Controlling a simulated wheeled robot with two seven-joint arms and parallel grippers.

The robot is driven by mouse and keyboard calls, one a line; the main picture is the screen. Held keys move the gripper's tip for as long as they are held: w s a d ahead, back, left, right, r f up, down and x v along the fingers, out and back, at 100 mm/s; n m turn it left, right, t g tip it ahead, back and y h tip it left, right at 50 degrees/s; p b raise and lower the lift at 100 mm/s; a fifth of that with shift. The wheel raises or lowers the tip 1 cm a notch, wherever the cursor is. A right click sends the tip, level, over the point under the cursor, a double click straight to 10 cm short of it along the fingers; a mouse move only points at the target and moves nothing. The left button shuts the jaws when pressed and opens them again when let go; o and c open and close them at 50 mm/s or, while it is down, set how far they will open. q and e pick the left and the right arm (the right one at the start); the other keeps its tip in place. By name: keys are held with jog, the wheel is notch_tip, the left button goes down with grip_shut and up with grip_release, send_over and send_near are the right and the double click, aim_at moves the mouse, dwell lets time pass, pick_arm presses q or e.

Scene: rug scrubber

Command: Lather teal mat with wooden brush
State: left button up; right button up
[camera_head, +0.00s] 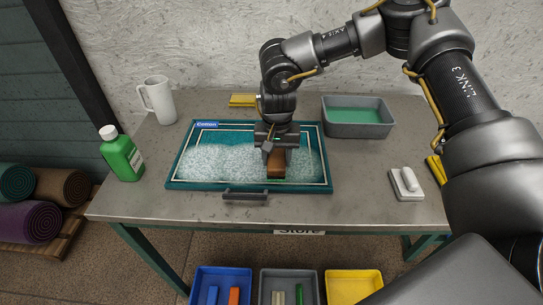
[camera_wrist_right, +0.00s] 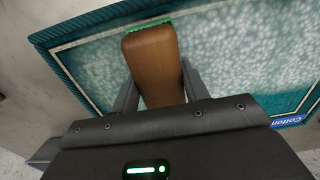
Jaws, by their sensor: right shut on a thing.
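The teal mat (camera_head: 210,136) lies flat on the grey table, with a pale border line and a blue "Cotton" label at its far left corner. White lather covers much of its middle and near part; a strip along the far side shows plain teal. My right gripper (camera_head: 277,158) is over the right half of the mat, shut on the wooden brush (camera_head: 275,171). The brush's brown wooden body and green bristle edge also show in the right wrist view (camera_wrist_right: 153,62). The bristles appear at the mat surface; exact contact is hidden. My left gripper is not in view.
A white jug (camera_head: 160,100) and green bottle (camera_head: 121,155) stand left. A grey basin of green liquid (camera_head: 357,115) is back right, a white-handled block (camera_head: 406,185) front right. A dark handle (camera_head: 245,196) sits at the mat's near edge. Blue (camera_head: 220,275), grey and yellow bins are below.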

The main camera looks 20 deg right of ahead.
aim_at(301, 168)
jog(key=shift+s+d+r, duration=0.1)
jog(key=shift+s+d, duration=0.2)
jog(key=shift+d, duration=0.35)
jog(key=shift+s+d, duration=0.25)
jog(key=shift+d, duration=0.4)
jog(key=shift+s+d, duration=0.2)
jog(key=shift+d, duration=0.15)
jog(key=shift+s+d+f+b, duration=0.15)
jog(key=shift+s+d+b, duration=0.05)
jog(key=shift+d, duration=0.3)
jog(key=shift+s+d+f+b, duration=0.1)
jog(key=shift+s+d+b, duration=0.1)
jog(key=shift+d, duration=0.25)
jog(key=shift+s+d, duration=0.15)
jog(key=shift+d, duration=0.15)
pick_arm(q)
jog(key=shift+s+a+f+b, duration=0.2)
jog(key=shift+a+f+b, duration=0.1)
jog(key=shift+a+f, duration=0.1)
pick_arm(e)
jog(key=shift+s+d, duration=0.2)
jog(key=shift+d, duration=0.1)
